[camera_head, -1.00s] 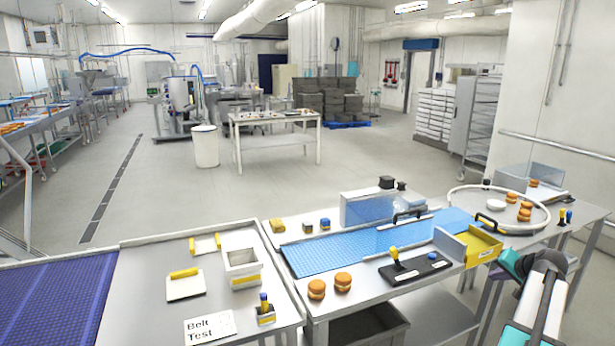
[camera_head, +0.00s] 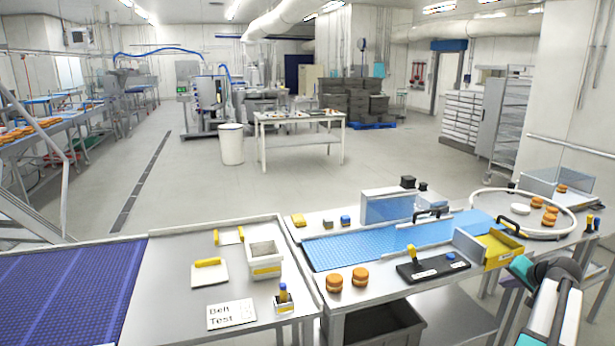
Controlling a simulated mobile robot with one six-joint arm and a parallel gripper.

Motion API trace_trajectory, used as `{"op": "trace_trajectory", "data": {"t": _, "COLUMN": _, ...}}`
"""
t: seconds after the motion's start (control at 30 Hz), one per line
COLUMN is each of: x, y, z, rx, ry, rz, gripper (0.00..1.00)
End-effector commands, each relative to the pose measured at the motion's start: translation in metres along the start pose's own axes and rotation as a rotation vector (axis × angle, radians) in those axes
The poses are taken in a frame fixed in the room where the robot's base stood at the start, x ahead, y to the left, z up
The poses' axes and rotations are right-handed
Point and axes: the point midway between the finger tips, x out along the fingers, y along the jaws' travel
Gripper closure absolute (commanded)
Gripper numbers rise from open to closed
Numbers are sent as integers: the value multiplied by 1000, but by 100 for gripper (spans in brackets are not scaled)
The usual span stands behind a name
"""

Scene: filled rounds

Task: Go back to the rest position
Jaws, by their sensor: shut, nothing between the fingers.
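Part of my arm, white with teal caps and dark joints, shows at the lower right. It is beside the front right end of the conveyor table, near a yellow tray (camera_head: 501,250). My gripper and its fingers are not in view. I cannot see anything carried by the arm.
A blue conveyor (camera_head: 345,251) has two orange-brown rounds (camera_head: 360,277) in front of it and a black control box (camera_head: 433,266) beside them. A purple belt (camera_head: 65,287) lies at left. A round turntable (camera_head: 482,202) with several rounds stands at right. The floor (camera_head: 215,193) behind is open.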

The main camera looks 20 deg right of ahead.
Motion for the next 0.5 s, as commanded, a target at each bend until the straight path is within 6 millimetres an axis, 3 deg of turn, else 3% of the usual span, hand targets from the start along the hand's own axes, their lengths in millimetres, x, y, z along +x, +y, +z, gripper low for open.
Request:
{"op": "trace_trajectory", "data": {"t": 0.27, "x": 47, "y": -38, "z": 46, "rx": -38, "ry": -76, "rz": -30, "gripper": 100}}
{"op": "trace_trajectory", "data": {"t": 0.5, "x": 108, "y": -84, "z": 131, "rx": -90, "ry": -196, "rz": -63, "gripper": 100}}
